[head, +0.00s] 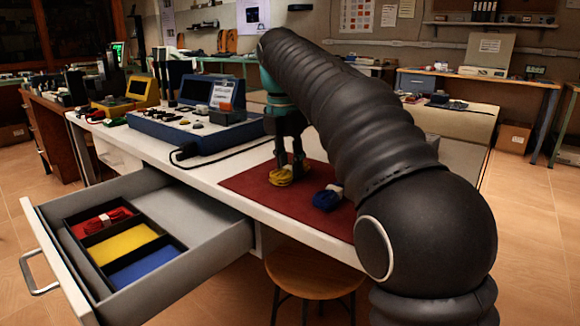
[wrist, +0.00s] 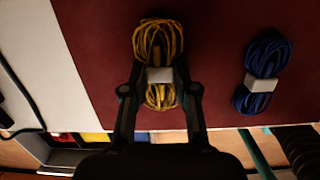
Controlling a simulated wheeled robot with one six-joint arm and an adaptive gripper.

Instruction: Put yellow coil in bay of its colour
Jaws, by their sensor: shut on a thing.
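The yellow coil (head: 284,174) lies on the dark red mat (head: 244,181), bound by a white band. It also shows in the wrist view (wrist: 158,42), upright in the picture between my fingers. My gripper (head: 290,162) points down over the mat, and its fingertips (wrist: 160,88) are shut on the coil at its white band. The open drawer holds a black tray with a red bay, a yellow bay (head: 122,243) and a blue bay (head: 143,268). The yellow bay is empty. A red coil (head: 107,220) lies in the red bay.
A blue coil (head: 327,199) with a white band lies on the mat to the right of the yellow one. A blue instrument box (head: 195,125) with a black cable stands on the white bench behind. The drawer's rear part (head: 180,206) is bare.

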